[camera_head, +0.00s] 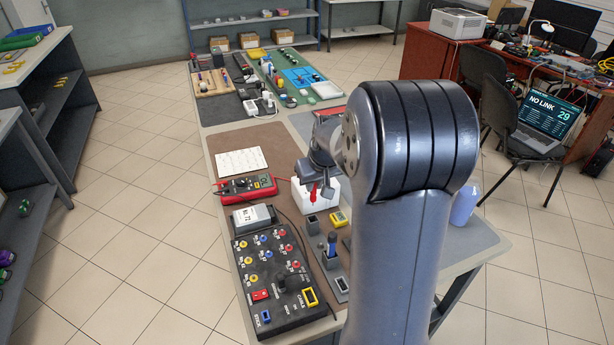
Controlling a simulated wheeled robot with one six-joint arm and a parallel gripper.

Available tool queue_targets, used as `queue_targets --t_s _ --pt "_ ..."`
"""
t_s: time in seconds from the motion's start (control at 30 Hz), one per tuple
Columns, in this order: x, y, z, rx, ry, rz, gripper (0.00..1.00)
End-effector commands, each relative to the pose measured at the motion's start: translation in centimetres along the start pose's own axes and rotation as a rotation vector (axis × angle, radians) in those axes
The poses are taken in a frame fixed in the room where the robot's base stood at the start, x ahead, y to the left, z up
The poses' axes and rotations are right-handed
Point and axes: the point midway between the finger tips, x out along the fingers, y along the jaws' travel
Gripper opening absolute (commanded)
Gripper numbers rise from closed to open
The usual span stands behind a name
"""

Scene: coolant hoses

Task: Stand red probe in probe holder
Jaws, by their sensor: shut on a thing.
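My gripper (316,182) is shut on a red probe (314,193), which hangs down from the jaws, roughly upright, in front of a white box (328,199). The fingertips are small and partly hidden. Small grey holders stand just in front of and below it: one (313,226) looks empty, and another (330,262) has a blue-handled item (332,243) standing in it. I cannot tell for sure which is the probe holder. The probe's tip appears above the empty-looking one, apart from it.
A red multimeter (246,189), a grey boxed device (253,218) and a black panel with coloured sockets (279,279) lie to the left. A yellow item (338,218) sits close right. My arm hides much of the table's right side.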

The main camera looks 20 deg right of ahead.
Motion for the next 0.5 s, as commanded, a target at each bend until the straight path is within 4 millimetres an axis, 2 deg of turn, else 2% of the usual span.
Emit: queue_targets --t_s 0.5 --pt "3.1 0.0 1.3 0.000 0.001 0.000 0.00"
